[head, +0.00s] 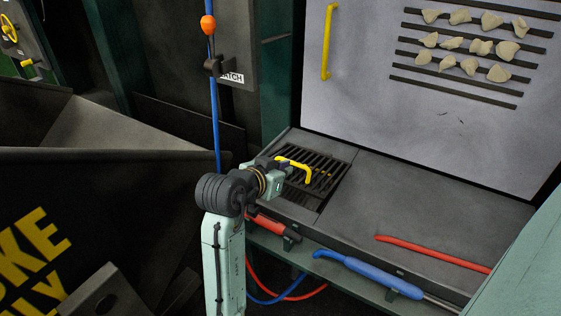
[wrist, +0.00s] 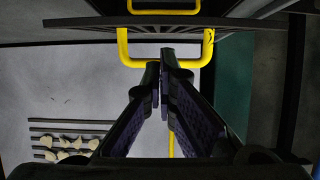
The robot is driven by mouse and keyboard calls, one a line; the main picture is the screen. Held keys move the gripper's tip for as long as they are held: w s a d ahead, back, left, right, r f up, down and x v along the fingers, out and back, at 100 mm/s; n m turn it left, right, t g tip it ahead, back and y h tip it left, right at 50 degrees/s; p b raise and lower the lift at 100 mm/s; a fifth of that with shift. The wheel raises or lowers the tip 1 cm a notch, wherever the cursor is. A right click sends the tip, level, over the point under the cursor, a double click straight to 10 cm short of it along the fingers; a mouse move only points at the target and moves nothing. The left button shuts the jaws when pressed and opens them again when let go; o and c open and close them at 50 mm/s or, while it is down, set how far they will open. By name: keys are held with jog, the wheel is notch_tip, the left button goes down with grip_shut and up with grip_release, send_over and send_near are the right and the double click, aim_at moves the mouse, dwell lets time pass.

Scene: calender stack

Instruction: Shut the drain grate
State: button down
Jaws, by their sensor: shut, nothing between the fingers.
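The drain grate (head: 330,168) is a dark slatted panel at the left end of the grey tray, with a yellow bar handle (head: 296,166) at its left. The grate looks partly raised, though its exact angle is hard to tell. In the wrist view the grate (wrist: 90,21) shows as a thin dark slab across the top, with its yellow handle (wrist: 127,50) below it. My gripper (wrist: 162,60) is shut and empty, its fingertips at the middle of the handle; contact cannot be told. In the head view my gripper (head: 278,168) is partly hidden behind my wrist.
An upright grey panel (head: 400,100) with a yellow handle (head: 327,42) and beige pieces (head: 468,66) stands behind the tray (head: 410,195). A red bar (head: 430,253) lies on the tray. A blue tool (head: 370,270) lies along the front; a blue hose (head: 214,110) hangs left.

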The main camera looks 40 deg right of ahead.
aim_at(280, 205)
jog(key=shift+a+f, duration=0.15)
jog(key=shift+f, duration=0.55)
jog(key=shift+f, duration=0.1)
jog(key=shift+t+h, duration=0.3)
jog(key=shift+h, duration=0.5)
jog(key=f+b, duration=0.3)
jog(key=b, duration=0.1)
jog(key=a+f+b, duration=0.1)
jog(key=f+b, duration=0.1)
jog(key=shift+s+a+f+b, duration=0.1)
jog(key=shift+s+f+b, duration=0.15)
jog(key=shift+f+b, duration=0.1)
jog(key=shift+a+f, duration=0.1)
